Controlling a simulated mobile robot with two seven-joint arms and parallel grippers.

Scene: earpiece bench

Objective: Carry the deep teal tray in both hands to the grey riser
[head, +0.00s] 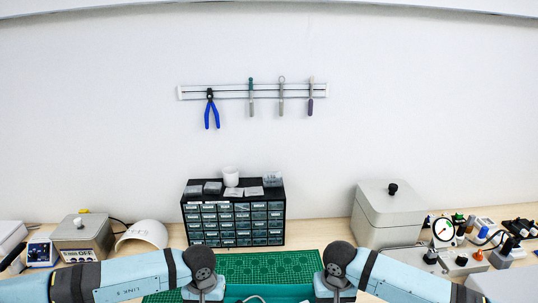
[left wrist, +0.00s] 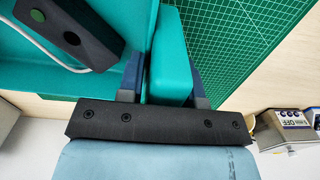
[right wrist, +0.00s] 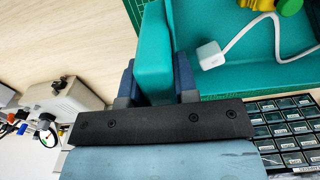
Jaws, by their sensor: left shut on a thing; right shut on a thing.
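The deep teal tray (head: 262,293) shows at the bottom edge of the head view, between my two grippers; most of it is cut off. In the left wrist view my left gripper (left wrist: 166,88) is shut on one end wall of the tray (left wrist: 168,50), a finger on each side. In the right wrist view my right gripper (right wrist: 156,85) is shut on another wall of the tray (right wrist: 152,50). Inside the tray lie a dark block with a green button (left wrist: 75,30), a white cable with a plug (right wrist: 211,55) and a yellow piece (right wrist: 258,3). I cannot make out the grey riser.
A green cutting mat (head: 265,267) lies around the tray. Behind it stands a black drawer cabinet (head: 234,222). A grey lidded box (head: 388,215) and a dial gauge (head: 443,230) stand at right, a grey device (head: 82,238) and a white curved piece (head: 145,234) at left.

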